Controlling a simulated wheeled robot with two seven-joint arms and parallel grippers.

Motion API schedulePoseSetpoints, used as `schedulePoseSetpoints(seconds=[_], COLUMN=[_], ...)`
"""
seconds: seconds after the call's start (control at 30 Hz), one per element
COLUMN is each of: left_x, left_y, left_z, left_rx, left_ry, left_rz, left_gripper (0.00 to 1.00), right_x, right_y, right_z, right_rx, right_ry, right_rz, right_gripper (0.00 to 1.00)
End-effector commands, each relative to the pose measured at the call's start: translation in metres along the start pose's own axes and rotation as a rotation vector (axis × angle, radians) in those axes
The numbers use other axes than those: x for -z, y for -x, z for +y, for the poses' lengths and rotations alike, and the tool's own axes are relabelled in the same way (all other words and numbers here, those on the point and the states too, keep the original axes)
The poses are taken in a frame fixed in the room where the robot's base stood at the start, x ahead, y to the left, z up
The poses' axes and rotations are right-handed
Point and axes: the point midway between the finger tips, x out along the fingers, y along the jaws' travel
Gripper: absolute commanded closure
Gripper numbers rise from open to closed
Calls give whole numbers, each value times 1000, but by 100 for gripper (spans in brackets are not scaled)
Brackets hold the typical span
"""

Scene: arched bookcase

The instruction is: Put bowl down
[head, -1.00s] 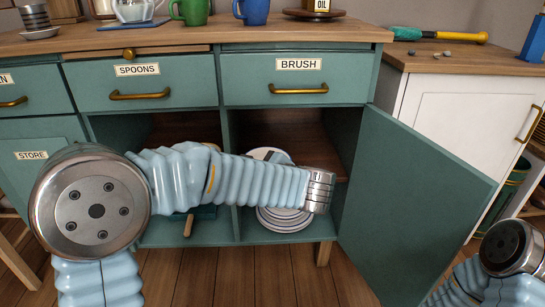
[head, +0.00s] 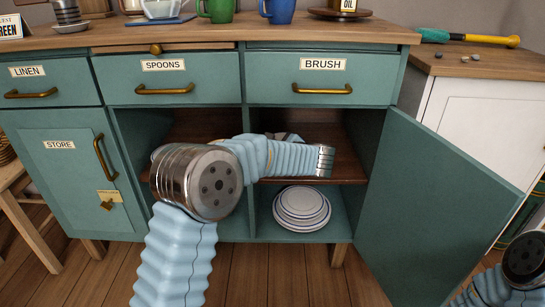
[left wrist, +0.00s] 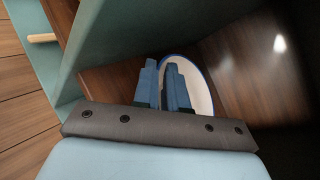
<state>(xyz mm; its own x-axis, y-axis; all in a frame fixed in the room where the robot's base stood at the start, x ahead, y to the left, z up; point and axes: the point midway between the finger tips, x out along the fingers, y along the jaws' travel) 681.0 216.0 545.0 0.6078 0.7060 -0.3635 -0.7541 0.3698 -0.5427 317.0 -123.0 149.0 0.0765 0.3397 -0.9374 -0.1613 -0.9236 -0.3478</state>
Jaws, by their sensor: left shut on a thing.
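In the left wrist view, a white bowl with a blue rim (left wrist: 202,88) is at my left gripper (left wrist: 168,86). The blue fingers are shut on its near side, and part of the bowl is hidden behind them. Dark brown wood shows around the bowl; I cannot tell whether it touches the shelf. In the head view my left arm reaches into the open cabinet at the height of the brown shelf (head: 330,168), and it hides the gripper and most of what is behind it. My right gripper is out of view.
A stack of plates (head: 301,207) stands on the cabinet floor below the shelf. The open teal door (head: 440,205) sticks out on the right. A post divides the cabinet. Blue (head: 278,10) and green (head: 216,9) mugs stand on the worktop (head: 380,32).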

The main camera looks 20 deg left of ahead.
Motion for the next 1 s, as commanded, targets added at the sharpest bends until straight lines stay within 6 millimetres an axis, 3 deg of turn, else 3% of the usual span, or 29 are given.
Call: schedulePoseSetpoints(seconds=[0.13, 0.53, 0.57, 0.7, 1.0], left_x=[18, 22, 20, 20, 19], left_y=[-11, -13, -12, -12, -12], left_z=[11, 13, 12, 12, 11], left_rx=[0, 1, 0, 0, 0], left_ry=[0, 2, 1, 1, 1], left_rz=[0, 0, 1, 1, 1], left_gripper=[100, 100, 84, 62, 62], right_x=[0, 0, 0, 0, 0], right_y=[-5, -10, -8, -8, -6], right_z=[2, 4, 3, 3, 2], right_rx=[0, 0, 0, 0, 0], right_ry=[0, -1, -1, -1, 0], right_rz=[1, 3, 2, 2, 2], right_gripper=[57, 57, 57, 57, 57])
